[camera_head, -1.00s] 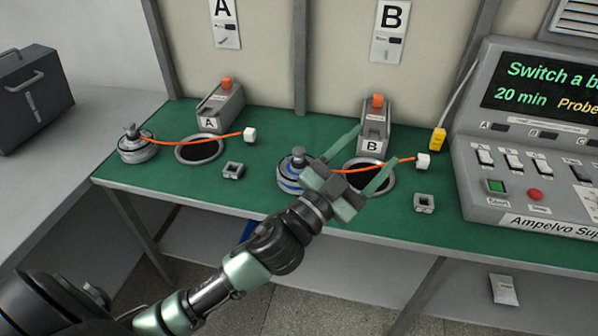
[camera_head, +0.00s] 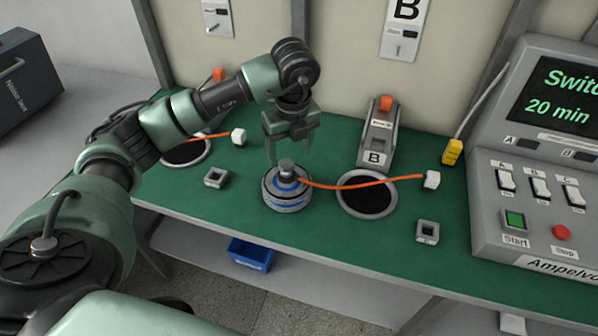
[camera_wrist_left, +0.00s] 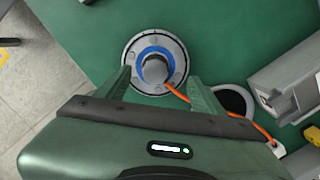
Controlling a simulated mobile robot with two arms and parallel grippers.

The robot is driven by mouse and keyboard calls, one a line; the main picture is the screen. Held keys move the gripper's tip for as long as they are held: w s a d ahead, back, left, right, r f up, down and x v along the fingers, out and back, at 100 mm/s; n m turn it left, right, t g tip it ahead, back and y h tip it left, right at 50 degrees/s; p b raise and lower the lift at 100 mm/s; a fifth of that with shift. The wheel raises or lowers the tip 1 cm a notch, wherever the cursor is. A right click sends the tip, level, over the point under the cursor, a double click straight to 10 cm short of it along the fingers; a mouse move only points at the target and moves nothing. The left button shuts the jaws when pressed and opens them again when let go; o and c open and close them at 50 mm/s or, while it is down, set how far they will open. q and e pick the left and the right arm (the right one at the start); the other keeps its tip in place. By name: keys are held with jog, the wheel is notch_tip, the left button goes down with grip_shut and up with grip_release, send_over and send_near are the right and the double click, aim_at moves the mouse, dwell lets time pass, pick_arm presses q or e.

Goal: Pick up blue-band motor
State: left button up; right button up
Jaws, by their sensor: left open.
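The blue-band motor (camera_head: 286,188) stands upright on the green bench top, a grey disc with a blue ring and a dark shaft on top. An orange cable runs from it to a white plug (camera_head: 431,180) at its right. My left gripper (camera_head: 289,160) is open, pointing down just above and behind the motor. In the left wrist view, the motor (camera_wrist_left: 155,64) lies ahead of and between the two open fingers (camera_wrist_left: 160,85). I cannot tell whether the fingers touch it. My right gripper is not in view.
A round dark hole with a metal rim (camera_head: 341,196) is right of the motor, with clamp B (camera_head: 377,135) behind it. Small grey square sockets (camera_head: 216,178) (camera_head: 428,231) sit on either side. The control console (camera_head: 520,205) stands at the right. A blue bin (camera_head: 251,254) is below the bench.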

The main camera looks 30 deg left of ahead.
aim_at(287, 163)
pick_arm(q)
jog(key=shift+s+a+f, duration=0.2)
jog(key=shift+s+f, duration=0.05)
jog(key=shift+s+a+f+p, duration=0.1)
jog(key=shift+s+f+p, duration=0.15)
jog(key=shift+f, duration=0.35)
jog(key=shift+s+f+p, duration=0.1)
jog(key=shift+f+p, duration=0.2)
jog(key=shift+f, duration=0.3)
jog(key=f, duration=0.3)
jog(key=shift+w+a+p, duration=0.1)
jog(key=shift+w+p, duration=0.25)
jog(key=shift+w, duration=0.05)
jog(key=shift+f, duration=0.5)
grip_shut()
jog(key=shift+w+a+r, duration=0.1)
jog(key=shift+w, duration=0.1)
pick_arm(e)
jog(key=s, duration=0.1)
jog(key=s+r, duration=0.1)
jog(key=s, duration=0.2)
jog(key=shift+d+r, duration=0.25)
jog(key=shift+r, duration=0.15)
